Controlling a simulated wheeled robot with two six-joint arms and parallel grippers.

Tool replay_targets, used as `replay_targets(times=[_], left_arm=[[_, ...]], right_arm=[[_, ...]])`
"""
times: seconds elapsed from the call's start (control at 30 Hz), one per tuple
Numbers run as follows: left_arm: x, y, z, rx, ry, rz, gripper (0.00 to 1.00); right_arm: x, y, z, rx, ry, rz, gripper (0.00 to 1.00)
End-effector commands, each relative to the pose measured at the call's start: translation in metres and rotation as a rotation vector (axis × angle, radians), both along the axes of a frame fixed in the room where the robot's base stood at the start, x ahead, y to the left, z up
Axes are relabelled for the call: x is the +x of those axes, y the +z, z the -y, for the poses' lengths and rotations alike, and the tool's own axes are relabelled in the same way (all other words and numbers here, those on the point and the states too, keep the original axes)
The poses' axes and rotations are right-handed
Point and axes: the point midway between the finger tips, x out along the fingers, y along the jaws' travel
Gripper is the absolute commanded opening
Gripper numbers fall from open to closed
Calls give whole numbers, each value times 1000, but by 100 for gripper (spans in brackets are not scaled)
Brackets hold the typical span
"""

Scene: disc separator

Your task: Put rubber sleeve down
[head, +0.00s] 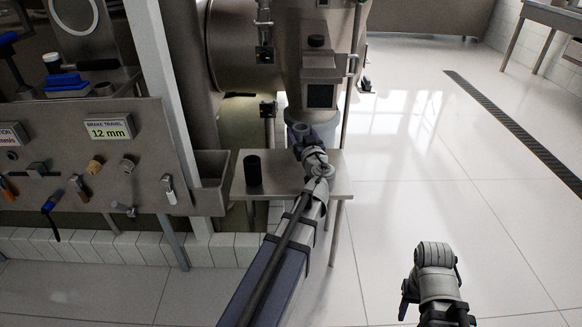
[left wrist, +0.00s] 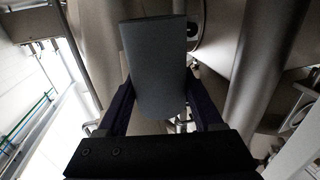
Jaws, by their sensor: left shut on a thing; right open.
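The rubber sleeve appears as a dark grey cylinder (left wrist: 157,65) in the left wrist view, upright between two dark fingers. My left gripper (head: 301,137) is shut on it, and the fingers (left wrist: 158,105) press its sides. In the head view the left gripper is above the back part of a small metal table (head: 292,185), in front of the machine. The sleeve is small there, and the gap to the tabletop cannot be judged. My right gripper (head: 407,300) is partly visible at the lower right, open, over the floor and away from the sleeve.
A black cylinder (head: 253,170) stands at the left of the small table. A grey tool board (head: 90,165) with hanging tools and a "12 mm" sign is at the left. The large metal machine (head: 250,60) rises behind the table. Open tiled floor (head: 430,180) lies to the right.

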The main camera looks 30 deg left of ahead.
Motion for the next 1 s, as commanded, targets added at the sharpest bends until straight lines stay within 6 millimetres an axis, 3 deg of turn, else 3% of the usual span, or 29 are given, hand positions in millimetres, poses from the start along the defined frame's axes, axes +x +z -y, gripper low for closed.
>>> replay_targets(times=[0.17,0.5,0.77,1.0], left_arm=[[0,-15,0,0,0,0,0],[0,-63,0,0,0,0,0],[0,-65,0,0,0,0,0],[0,-92,0,0,0,0,0]], right_arm=[[0,-15,0,0,0,1,50],[1,-63,0,1,0,4,50],[1,-65,0,1,0,4,50],[1,-93,0,1,0,4,50]])
